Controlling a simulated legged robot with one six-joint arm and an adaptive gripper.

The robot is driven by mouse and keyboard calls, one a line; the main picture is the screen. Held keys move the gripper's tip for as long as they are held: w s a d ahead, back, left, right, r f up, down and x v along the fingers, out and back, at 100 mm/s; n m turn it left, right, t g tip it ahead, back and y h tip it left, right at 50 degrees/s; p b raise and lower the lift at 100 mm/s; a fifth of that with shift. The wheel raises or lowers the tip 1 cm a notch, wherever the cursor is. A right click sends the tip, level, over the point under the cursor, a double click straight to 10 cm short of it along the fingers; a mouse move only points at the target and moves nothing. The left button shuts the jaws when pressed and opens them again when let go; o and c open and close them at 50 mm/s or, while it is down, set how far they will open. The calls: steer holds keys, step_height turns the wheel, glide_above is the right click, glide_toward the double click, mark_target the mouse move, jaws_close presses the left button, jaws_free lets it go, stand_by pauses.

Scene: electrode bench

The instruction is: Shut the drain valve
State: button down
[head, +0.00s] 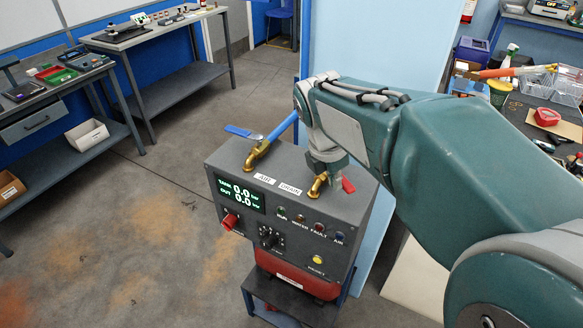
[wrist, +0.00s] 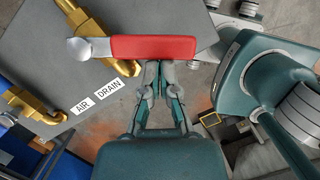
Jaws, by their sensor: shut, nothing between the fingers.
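The drain valve is a brass fitting (head: 318,186) on the grey machine top, by the DRAIN label; it also shows in the wrist view (wrist: 122,64). Its red lever (wrist: 152,47) lies across the wrist view, at an angle to the brass body. In the head view, only a piece of the red lever (head: 348,186) shows beside my wrist. My gripper (wrist: 158,68) is shut and empty, its fingertips right at the lever's near long edge; whether they touch it I cannot tell. In the head view, the fingers are hard to make out.
Left of it stands the air valve, with a brass body (head: 258,150) and blue lever (head: 240,132).

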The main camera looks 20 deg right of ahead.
mark_target(346, 198)
steer(key=shift+d+n, duration=0.9)
steer(key=shift+d, duration=0.05)
steer(key=shift+d+n+t, duration=0.2)
steer(key=shift+n+t, duration=0.1)
steer(key=shift+n, duration=0.6)
steer(key=shift+w+d, duration=0.2)
steer(key=shift+d, duration=0.8)
steer(key=shift+a, duration=0.25)
